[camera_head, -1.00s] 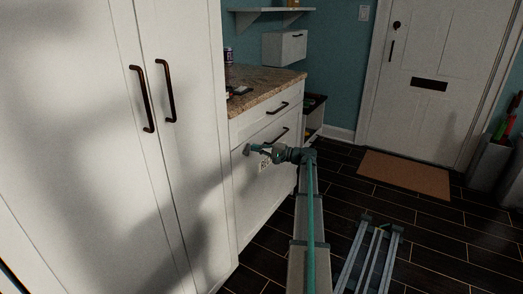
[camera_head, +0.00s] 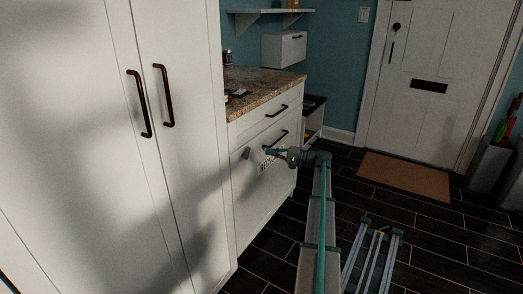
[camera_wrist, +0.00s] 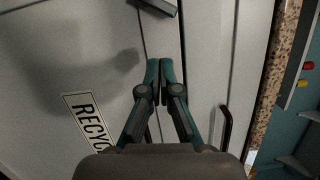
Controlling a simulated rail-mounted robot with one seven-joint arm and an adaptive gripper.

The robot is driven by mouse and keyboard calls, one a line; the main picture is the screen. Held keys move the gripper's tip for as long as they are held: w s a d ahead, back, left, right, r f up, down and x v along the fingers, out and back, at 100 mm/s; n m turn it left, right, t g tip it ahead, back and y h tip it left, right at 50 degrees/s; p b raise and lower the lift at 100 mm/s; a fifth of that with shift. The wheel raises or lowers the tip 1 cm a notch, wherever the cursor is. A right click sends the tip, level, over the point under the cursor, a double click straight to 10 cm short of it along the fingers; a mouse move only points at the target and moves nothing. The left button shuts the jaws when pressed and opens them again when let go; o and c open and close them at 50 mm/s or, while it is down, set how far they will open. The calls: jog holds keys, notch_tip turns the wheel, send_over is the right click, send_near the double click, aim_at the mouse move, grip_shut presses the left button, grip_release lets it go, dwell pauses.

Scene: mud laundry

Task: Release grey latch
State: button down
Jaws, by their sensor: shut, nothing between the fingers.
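A small grey latch (camera_head: 246,153) sits on the white front of the low cabinet, left of my gripper. In the wrist view the grey latch (camera_wrist: 155,6) shows at the top edge, partly cut off, at the seam between two white panels. My gripper (camera_head: 268,151) is in front of the cabinet, to the right of the latch and apart from it. In the wrist view my gripper (camera_wrist: 160,64) has its teal fingertips together, with nothing between them. A gap shows between the fingertips and the latch.
A RECYC... label (camera_wrist: 86,120) is on the panel, partly cut off. A dark drawer handle (camera_head: 277,138) is close to my gripper. A tall white cupboard (camera_head: 190,200) stands left. A granite counter (camera_head: 270,84) is above. The dark floor (camera_head: 440,235) at right is mostly clear.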

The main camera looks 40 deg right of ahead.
jog(key=v, duration=0.5)
jog(key=shift+f, duration=0.15)
